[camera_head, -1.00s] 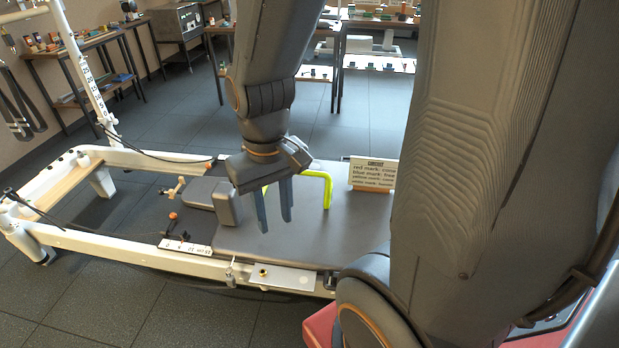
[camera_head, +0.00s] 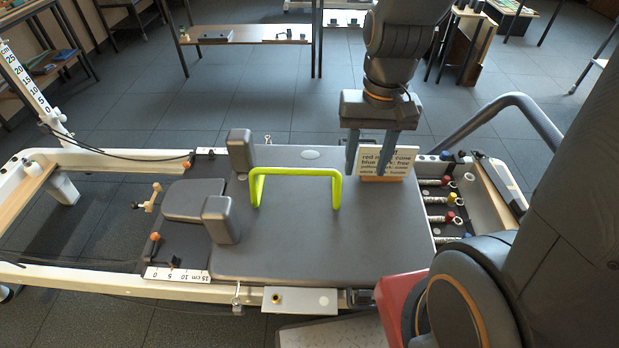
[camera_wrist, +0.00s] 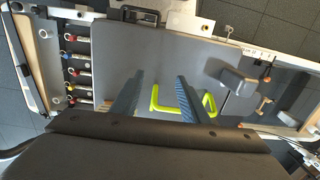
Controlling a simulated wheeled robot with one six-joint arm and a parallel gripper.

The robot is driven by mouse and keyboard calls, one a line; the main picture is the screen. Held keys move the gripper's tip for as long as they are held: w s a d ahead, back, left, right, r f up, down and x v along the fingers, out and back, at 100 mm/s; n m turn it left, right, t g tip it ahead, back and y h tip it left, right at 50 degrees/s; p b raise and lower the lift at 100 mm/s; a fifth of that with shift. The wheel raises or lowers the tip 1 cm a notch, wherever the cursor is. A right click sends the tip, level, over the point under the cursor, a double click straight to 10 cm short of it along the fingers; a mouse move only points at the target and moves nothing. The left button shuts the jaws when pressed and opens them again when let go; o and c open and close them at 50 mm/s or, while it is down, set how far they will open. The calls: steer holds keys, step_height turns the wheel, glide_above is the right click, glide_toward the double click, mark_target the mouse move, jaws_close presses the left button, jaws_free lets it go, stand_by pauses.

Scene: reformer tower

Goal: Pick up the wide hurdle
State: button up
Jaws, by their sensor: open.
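The wide hurdle (camera_head: 295,171) is a yellow-green bar frame standing on the grey carriage pad (camera_head: 330,245) in the head view. Its top bar runs left to right. In the wrist view the hurdle (camera_wrist: 184,108) lies beyond my fingers, partly hidden behind the right finger. My gripper (camera_head: 372,155) is open and empty, pointing down over the pad's back right part, to the right of the hurdle and apart from it. The gripper (camera_wrist: 155,98) shows two blue-grey fingers spread in the wrist view.
A sign card on a wooden base (camera_head: 385,162) stands just behind my fingers. Shoulder blocks (camera_head: 221,220) stand left of the hurdle. Coloured springs (camera_head: 440,200) lie at the right end of the frame. The pad in front of the hurdle is clear.

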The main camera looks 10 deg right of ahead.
mark_target(297, 169)
steer(key=w+a+f+m+y+b, duration=0.1)
steer(key=w+a+f+m, duration=0.2)
steer(key=w+f+m, duration=0.3)
steer(key=w+a+f+m+y+b, duration=0.2)
steer(key=w+a+f+m, duration=0.2)
steer(key=w+f, duration=0.5)
steer(key=w+a+f+m+g+y+b, duration=0.1)
steer(key=w+a+f+m, duration=0.2)
steer(key=w+f+m, duration=0.5)
steer(key=shift+w+a+f+m+b, duration=0.1)
steer(key=shift+w+f+m+b, duration=0.1)
steer(key=shift+w, duration=0.4)
steer(key=shift+w+a+f+m+b, duration=0.1)
steer(key=shift+w+f+b, duration=0.1)
steer(key=shift+w, duration=0.35)
steer(key=shift+w+a+f, duration=0.1)
steer(key=shift+a+f, duration=0.15)
steer(key=shift+f, duration=0.35)
steer(key=x, duration=0.6)
steer(key=shift+a+f+p, duration=0.25)
steer(key=shift+a+p, duration=0.1)
steer(key=shift+a, duration=0.1)
jaws_close()
